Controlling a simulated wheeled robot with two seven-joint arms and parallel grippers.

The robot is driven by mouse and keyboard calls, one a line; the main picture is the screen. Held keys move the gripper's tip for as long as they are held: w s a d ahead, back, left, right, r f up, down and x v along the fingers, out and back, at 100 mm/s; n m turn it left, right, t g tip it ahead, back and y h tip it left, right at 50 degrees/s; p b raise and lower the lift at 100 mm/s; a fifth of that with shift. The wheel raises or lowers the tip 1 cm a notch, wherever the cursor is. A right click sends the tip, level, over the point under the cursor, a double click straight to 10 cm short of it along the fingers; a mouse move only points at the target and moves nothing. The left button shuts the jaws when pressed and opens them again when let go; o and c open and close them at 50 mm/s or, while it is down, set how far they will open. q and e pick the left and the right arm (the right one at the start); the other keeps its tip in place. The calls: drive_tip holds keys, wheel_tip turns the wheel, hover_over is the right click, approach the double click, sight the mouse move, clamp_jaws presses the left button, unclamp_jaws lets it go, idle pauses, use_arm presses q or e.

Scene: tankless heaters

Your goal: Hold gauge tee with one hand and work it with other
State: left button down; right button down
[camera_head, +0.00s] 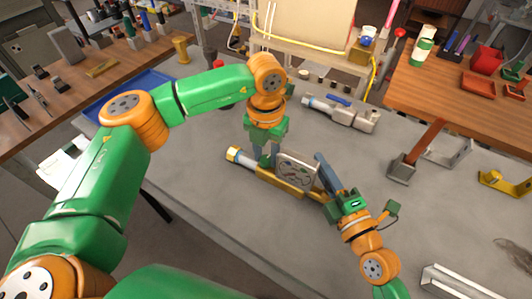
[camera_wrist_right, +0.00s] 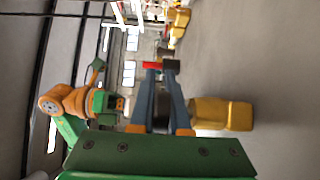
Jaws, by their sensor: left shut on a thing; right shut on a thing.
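The gauge tee (camera_head: 281,181) lies slantwise above or on the grey worktop in the middle of the head view. It has a brass body, a pale pipe end with a brass nut at the left, and a flat grey plate-like face. My left gripper (camera_head: 268,159) comes down from above and is shut on its left-middle part. My right gripper (camera_head: 324,170) comes from the lower right and is shut at its right end, beside the grey face. The exact part it grips is hidden. In the right wrist view its fingertips (camera_wrist_right: 161,66) meet around a small red and dark piece.
A second valve assembly with a blue handle (camera_head: 342,109) lies behind on the worktop (camera_head: 215,215). A grey-based bracket (camera_head: 403,166) and a yellow bracket (camera_head: 505,182) stand at the right. A blue tray (camera_head: 130,95) is at the back left. The worktop's front middle is clear.

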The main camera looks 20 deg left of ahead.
sight(266, 159)
use_arm(q)
drive_tip(key=shift+n, duration=0.3)
drive_tip(key=c, duration=0.5)
unclamp_jaws()
wheel_tip(266, 159, up, 8)
drive_tip(key=shift+r, duration=0.1)
drive_tip(key=shift+a, duration=0.1)
use_arm(e)
drive_tip(key=c, duration=0.8)
unclamp_jaws()
